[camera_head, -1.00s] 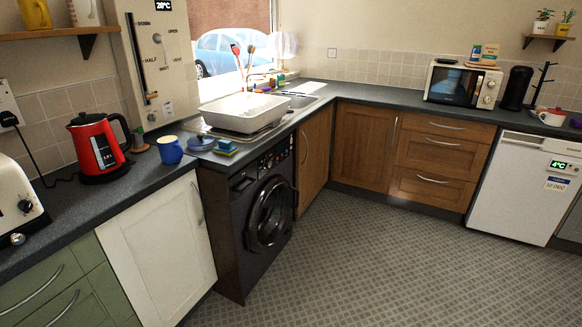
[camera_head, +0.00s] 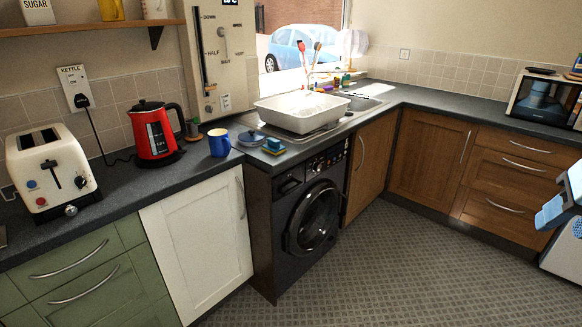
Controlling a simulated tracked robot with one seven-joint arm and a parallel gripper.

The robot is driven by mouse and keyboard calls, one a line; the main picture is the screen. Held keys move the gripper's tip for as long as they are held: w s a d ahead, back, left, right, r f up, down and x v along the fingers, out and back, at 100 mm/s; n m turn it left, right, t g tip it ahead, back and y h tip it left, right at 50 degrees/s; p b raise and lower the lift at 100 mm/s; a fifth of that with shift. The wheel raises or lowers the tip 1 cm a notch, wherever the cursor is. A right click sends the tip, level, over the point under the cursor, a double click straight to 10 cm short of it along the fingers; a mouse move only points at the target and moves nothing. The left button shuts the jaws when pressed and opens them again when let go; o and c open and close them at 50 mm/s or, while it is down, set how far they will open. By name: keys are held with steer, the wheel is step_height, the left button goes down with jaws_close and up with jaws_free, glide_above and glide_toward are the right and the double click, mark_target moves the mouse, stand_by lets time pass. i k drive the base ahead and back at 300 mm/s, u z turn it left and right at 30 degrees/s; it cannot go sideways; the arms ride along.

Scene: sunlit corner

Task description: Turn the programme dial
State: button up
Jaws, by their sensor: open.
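The black washing machine (camera_head: 290,235) stands under the worktop, between the white cupboard door and a brown wooden one. Its round door is shut. Its control panel (camera_head: 328,158) runs along the top front, with small round controls and markings. A round knob appears on the panel, but it is too small to tell its setting. My gripper (camera_head: 560,218), white with blue fingers, shows at the right edge, partly cut off. It is open and empty, well to the right of the washing machine and apart from it.
A white basin (camera_head: 300,111) stands by the sink above the washing machine. A blue mug (camera_head: 219,142), a sponge (camera_head: 273,145), a red kettle (camera_head: 154,132) and a toaster (camera_head: 50,168) stand on the worktop. The patterned floor (camera_head: 400,265) before the machine is clear.

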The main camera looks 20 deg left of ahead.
mark_target(318, 166)
steer(key=u, duration=0.3)
steer(key=i, duration=1.25)
steer(key=z, duration=0.25)
